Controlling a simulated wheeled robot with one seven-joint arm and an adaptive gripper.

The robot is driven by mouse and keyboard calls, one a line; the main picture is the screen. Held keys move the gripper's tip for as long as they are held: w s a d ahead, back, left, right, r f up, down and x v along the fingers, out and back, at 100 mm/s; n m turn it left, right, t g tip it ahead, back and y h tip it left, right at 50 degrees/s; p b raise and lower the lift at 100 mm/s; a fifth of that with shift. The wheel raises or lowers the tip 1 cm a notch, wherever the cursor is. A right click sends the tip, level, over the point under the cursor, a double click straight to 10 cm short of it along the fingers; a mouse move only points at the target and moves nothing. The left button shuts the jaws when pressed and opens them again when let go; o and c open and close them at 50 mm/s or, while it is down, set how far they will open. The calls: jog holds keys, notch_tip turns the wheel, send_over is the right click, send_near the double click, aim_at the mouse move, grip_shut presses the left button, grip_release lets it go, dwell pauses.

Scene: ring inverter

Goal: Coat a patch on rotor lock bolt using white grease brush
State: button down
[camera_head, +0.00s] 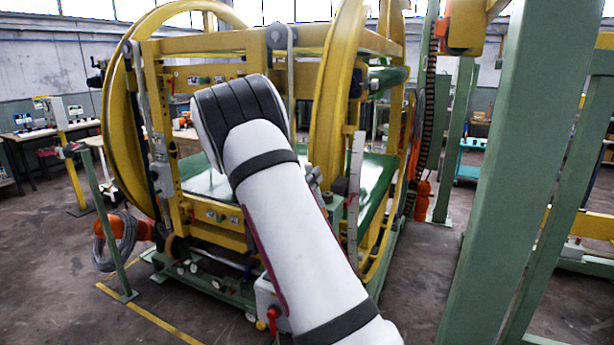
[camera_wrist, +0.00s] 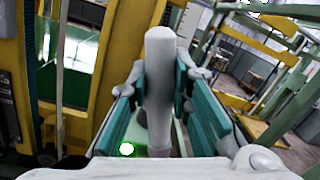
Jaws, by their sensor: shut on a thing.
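In the wrist view my gripper (camera_wrist: 163,95) has its teal-padded fingers on both sides of a pale grey-white rod, which I take to be the white grease brush (camera_wrist: 160,60). The gripper is shut on it. The rod stands roughly upright in the picture, and I cannot make out bristles. In the head view my white arm reaches toward the yellow ring inverter (camera_head: 335,95) and hides the gripper and brush. I cannot pick out the rotor lock bolt for certain in either view.
Yellow frame parts (camera_wrist: 105,85) stand close on the left in the wrist view. A thick green post (camera_head: 510,150) rises on the right in the head view. A thin green stand (camera_head: 105,220) and a coiled cable (camera_head: 115,240) are at the left, with open floor around them.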

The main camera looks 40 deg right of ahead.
jog(key=shift+f, duration=0.1)
jog(key=shift+r, duration=3.1)
jog(key=shift+r, duration=1.4)
jog(key=shift+w, duration=0.1)
